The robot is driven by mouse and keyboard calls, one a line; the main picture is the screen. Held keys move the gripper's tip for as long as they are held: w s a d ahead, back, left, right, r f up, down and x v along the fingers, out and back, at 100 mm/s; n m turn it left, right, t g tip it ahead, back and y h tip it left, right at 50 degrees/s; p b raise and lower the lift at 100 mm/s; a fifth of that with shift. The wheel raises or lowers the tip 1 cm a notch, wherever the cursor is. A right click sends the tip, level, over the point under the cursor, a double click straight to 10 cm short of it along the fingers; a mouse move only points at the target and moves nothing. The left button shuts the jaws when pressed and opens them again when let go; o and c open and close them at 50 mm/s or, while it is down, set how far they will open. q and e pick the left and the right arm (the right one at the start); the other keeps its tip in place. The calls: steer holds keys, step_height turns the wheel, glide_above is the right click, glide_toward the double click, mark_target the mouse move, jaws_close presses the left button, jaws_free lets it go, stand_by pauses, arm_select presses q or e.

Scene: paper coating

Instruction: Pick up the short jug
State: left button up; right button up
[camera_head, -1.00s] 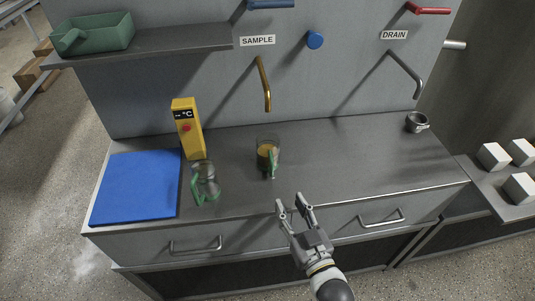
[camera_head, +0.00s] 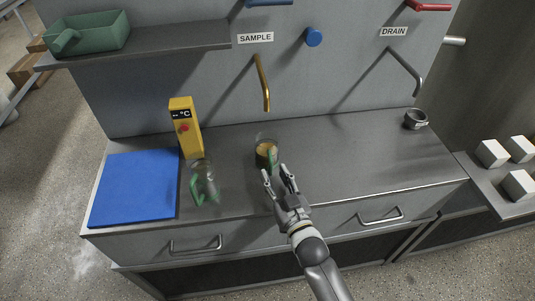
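Two clear jugs with green handles stand upright on the grey worktop. One jug (camera_head: 265,149) holds an amber content and stands below the brass spout. The other jug (camera_head: 203,183) looks empty and stands to the left, nearer the front edge. I cannot tell surely which is the short one; the amber one looks wider and squatter. My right gripper (camera_head: 276,174) is open, its fingers pointing at the green handle of the amber jug. The fingertips overlap the handle's lower end in the picture; I cannot tell whether they touch. My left gripper is not in view.
A yellow temperature meter (camera_head: 186,128) stands behind the left jug. A blue mat (camera_head: 134,188) lies at the left. The brass sample spout (camera_head: 263,82) hangs behind the amber jug. A small metal cup (camera_head: 415,119) stands at the back right. The worktop's right half is mostly clear.

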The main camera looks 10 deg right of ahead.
steer(key=shift+x, duration=1.1)
jaws_close()
steer(key=shift+r, duration=0.1)
